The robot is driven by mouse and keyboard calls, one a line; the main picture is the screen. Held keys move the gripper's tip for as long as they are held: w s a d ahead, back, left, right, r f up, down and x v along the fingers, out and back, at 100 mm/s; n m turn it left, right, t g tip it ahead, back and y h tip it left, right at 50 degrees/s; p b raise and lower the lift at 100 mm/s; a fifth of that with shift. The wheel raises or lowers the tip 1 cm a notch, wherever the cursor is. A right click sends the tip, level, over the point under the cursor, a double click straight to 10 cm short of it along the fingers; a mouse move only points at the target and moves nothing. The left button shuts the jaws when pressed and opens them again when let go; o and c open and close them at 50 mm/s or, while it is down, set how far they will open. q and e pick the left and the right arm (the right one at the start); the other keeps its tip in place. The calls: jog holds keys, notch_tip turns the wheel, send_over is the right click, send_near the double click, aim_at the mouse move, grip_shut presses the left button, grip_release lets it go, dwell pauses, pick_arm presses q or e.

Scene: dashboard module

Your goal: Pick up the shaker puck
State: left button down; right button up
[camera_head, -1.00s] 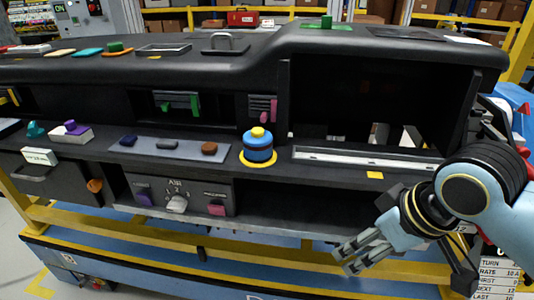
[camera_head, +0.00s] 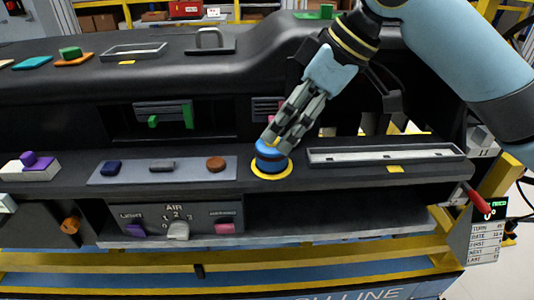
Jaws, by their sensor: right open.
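The shaker puck, a blue and dark cylinder (camera_head: 270,161), stands upright on a yellow ring (camera_head: 258,174) on the dashboard ledge. My left gripper is not in view.
A grey strip with small knobs (camera_head: 190,168) lies left of the puck. A silver-framed tray (camera_head: 385,154) lies to its right. The AIR control panel (camera_head: 150,217) sits below the ledge. A handle (camera_head: 210,39) stands on top of the dashboard.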

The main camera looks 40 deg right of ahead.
aim_at(279, 140)
jog(key=shift+w+a+f, duration=0.3)
jog(key=shift+f, duration=0.3)
jog(key=shift+w+a+f, duration=0.1)
jog(key=shift+w+f, duration=0.05)
jog(key=shift+f, duration=0.35)
jog(key=x, duration=0.4)
jog(key=shift+d+f, duration=0.25)
jog(key=shift+f, duration=0.15)
jog(key=shift+w+f, duration=0.1)
jog(key=shift+f, duration=0.05)
jog(key=c, duration=0.4)
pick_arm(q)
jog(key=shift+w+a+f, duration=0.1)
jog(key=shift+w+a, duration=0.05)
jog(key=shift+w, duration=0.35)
pick_arm(e)
jog(key=c, duration=1.3)
